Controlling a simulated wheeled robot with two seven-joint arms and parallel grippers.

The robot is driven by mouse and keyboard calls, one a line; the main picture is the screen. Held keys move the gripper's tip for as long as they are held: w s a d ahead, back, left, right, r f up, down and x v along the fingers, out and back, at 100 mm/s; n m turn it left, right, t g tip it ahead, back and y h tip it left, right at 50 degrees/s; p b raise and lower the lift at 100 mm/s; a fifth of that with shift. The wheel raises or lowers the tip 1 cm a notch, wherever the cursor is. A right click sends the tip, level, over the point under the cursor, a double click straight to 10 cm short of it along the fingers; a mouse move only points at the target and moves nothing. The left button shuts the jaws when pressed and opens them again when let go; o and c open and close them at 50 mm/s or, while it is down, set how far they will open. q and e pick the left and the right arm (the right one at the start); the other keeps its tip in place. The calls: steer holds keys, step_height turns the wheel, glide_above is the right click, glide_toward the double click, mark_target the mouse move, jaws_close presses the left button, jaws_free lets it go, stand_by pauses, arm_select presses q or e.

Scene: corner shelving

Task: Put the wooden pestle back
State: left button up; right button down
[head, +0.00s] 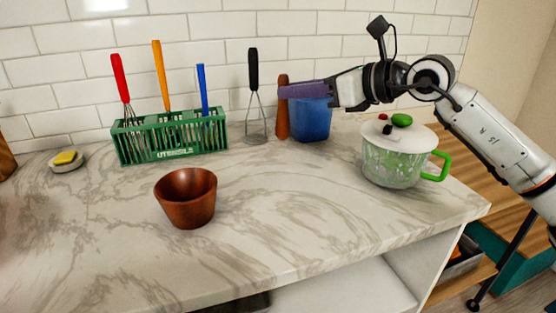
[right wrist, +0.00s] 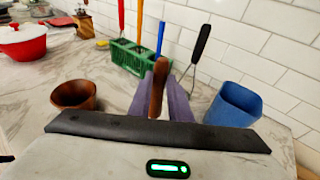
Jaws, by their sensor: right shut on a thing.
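The wooden pestle (head: 283,118) is brown and stands close to upright at the back of the counter, just left of a blue cup. My right gripper (head: 284,91) comes in from the right, with its purple fingers shut on the pestle's upper part. In the right wrist view the pestle (right wrist: 157,88) shows between the two fingers. I cannot tell whether its lower end touches the counter. A brown wooden bowl (head: 186,205) stands empty on the counter, front left of the gripper; it also shows in the right wrist view (right wrist: 74,97). My left gripper is not in view.
The blue cup (head: 312,122) stands below my right gripper. A black-handled masher (head: 254,95) leans on the tiled wall. A green rack (head: 170,138) holds utensils at the back left. A lidded green pot (head: 392,165) stands at right. The counter's middle is clear.

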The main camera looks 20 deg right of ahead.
mark_target(287, 137)
steer(key=f, duration=0.6)
steer(key=shift+s, duration=0.3)
step_height(287, 137, down, 3)
steer(key=shift+f, duration=0.25)
steer(key=shift+f+b, duration=0.25)
steer(key=shift+b, duration=0.15)
steer(key=c, duration=1.6)
jaws_free()
steer(key=shift+c, duration=0.2)
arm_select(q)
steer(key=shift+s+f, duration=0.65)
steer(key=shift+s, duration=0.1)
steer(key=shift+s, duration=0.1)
arm_select(e)
steer(key=shift+r, duration=0.1)
